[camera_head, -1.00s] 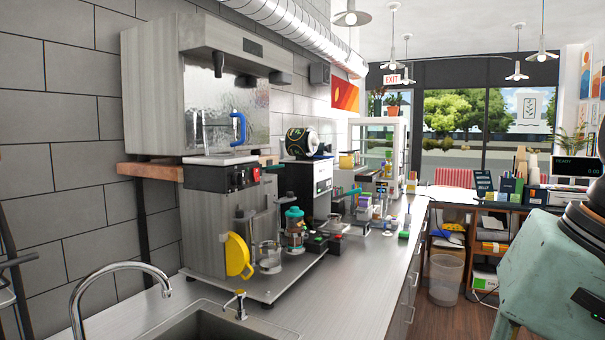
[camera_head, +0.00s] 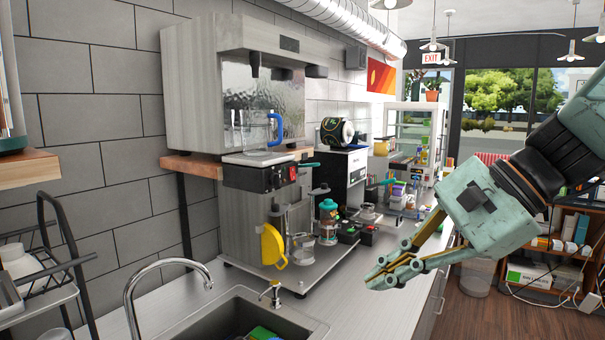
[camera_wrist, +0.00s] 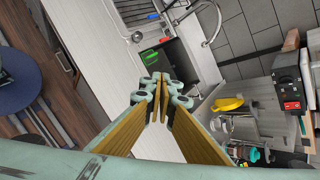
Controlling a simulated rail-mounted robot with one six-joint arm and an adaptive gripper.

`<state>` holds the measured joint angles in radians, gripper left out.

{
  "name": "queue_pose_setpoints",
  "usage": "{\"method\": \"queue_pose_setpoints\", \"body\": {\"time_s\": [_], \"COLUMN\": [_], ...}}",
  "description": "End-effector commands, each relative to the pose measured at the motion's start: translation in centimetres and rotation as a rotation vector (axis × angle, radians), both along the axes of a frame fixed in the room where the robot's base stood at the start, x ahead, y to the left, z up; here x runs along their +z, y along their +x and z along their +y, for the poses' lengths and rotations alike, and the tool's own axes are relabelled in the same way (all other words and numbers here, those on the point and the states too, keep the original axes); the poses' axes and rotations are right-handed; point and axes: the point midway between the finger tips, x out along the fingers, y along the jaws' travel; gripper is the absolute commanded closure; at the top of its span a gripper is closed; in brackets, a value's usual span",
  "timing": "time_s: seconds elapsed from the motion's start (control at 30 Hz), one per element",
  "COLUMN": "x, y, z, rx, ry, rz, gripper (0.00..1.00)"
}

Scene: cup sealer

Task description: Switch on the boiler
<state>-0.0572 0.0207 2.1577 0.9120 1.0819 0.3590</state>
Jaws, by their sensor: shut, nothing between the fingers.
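A large grey box-shaped machine (camera_head: 195,90) with taps on its front stands on a wooden wall shelf; it looks like the boiler, but I read no label. A clear pitcher with a blue handle (camera_head: 276,128) stands under it. Below is the cup sealer, a grey machine with a black panel (camera_head: 250,180), a red switch (camera_head: 293,173) and a yellow part (camera_head: 272,245). The panel also shows in the wrist view (camera_wrist: 288,87), at right. My gripper (camera_head: 378,280) is shut and empty, right of the sealer, over the counter's front edge. The switch position is too small to tell.
A sink (camera_head: 240,315) with a curved tap (camera_head: 135,295) lies at the front. A dish rack (camera_head: 40,270) stands at left. Several small items crowd the sealer's base, and more machines (camera_head: 345,165) stand behind. The space between my gripper and the sealer is open.

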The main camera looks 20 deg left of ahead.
Motion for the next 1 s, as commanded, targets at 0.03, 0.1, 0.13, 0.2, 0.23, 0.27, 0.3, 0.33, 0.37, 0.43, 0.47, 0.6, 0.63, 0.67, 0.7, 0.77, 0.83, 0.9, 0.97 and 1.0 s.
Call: {"method": "queue_pose_setpoints", "body": {"time_s": [0.03, 0.1, 0.13, 0.2, 0.23, 0.27, 0.3, 0.33, 0.37, 0.43, 0.47, 0.6, 0.63, 0.67, 0.7, 0.77, 0.83, 0.9, 0.97, 1.0], "x": [0.7, 1.3, 1.6, 2.2, 2.5, 2.8, 3.1, 3.4, 3.6, 4.1, 4.4, 5.3, 5.5, 5.8, 6.0, 6.3, 6.7, 7.0, 7.3, 7.4], "y": [1.1, 2.5, 3.0, 4.4, 5.0, 5.6, 6.4, 7.1, 7.7, 9.2, 9.8, 12.8, 13.5, 14.2, 15.1, 16.4, 18.0, 19.5, 20.9, 21.8], "z": [0.7, 1.7, 2.1, 3.0, 3.4, 3.8, 4.3, 4.7, 5.1, 5.9, 6.2, 7.8, 8.1, 8.4, 8.8, 9.4, 10.0, 10.6, 11.1, 11.4], "rx": [-0.016, -0.043, -0.054, -0.078, -0.089, -0.1, -0.114, -0.125, -0.136, -0.162, -0.172, -0.223, -0.233, -0.245, -0.259, -0.28, -0.305, -0.329, -0.35, -0.365], "ry": [0.024, 0.058, 0.072, 0.108, 0.123, 0.137, 0.157, 0.171, 0.185, 0.22, 0.234, 0.302, 0.316, 0.331, 0.35, 0.379, 0.412, 0.445, 0.474, 0.494], "rz": [0.022, 0.052, 0.064, 0.095, 0.107, 0.12, 0.138, 0.149, 0.163, 0.193, 0.205, 0.267, 0.279, 0.292, 0.31, 0.336, 0.366, 0.396, 0.422, 0.439], "gripper": [1.0, 1.0, 1.0, 1.0, 1.0, 1.0, 1.0, 1.0, 1.0, 1.0, 1.0, 1.0, 1.0, 1.0, 1.0, 1.0, 1.0, 1.0, 1.0, 1.0]}}
